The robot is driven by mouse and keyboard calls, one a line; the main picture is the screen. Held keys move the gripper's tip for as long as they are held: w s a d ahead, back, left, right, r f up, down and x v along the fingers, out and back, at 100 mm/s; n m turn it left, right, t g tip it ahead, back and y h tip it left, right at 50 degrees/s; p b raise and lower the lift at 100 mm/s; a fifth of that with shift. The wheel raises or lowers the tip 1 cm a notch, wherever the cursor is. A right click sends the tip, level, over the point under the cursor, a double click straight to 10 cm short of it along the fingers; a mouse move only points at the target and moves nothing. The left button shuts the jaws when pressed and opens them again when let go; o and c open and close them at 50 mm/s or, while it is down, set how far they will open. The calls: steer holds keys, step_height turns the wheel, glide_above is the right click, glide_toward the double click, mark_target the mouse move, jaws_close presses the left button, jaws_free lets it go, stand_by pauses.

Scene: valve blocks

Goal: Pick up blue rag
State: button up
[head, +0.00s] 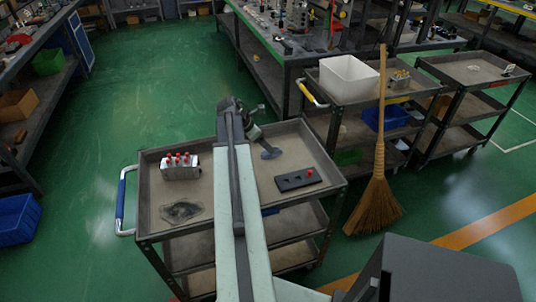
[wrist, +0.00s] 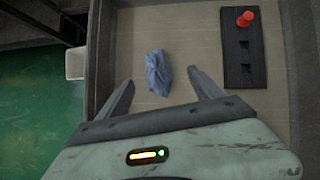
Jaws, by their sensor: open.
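The blue rag (wrist: 158,73) is a small crumpled cloth lying on the brown top tray of a cart in the wrist view. My gripper (wrist: 161,80) is open, with one finger on each side of the rag's lower part and a gap on both sides. The fingers appear above the tray; their exact height is unclear. In the head view my gripper (head: 255,132) hangs over the back of the cart top, and the rag (head: 270,154) shows as a small blue-grey patch just below it.
A black plate with holes and a red peg (head: 298,180) lies right of the rag. A white valve block with red tops (head: 180,167) and a clear bag (head: 181,211) are on the left of the cart tray (head: 220,201). A broom (head: 376,205) stands at right.

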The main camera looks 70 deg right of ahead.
steer(key=b+x, duration=0.1)
steer(key=x, duration=0.1)
steer(key=b+x, duration=0.2)
steer(key=w+b+x, duration=0.1)
steer(key=b+x, duration=0.1)
steer(key=shift+w+a+f, duration=0.1)
steer(key=shift+a+f, duration=0.05)
steer(key=shift+f, duration=0.4)
steer(key=shift+r, duration=0.2)
steer(key=c, duration=1.4)
step_height(320, 180, up, 10)
steer(key=p, duration=1)
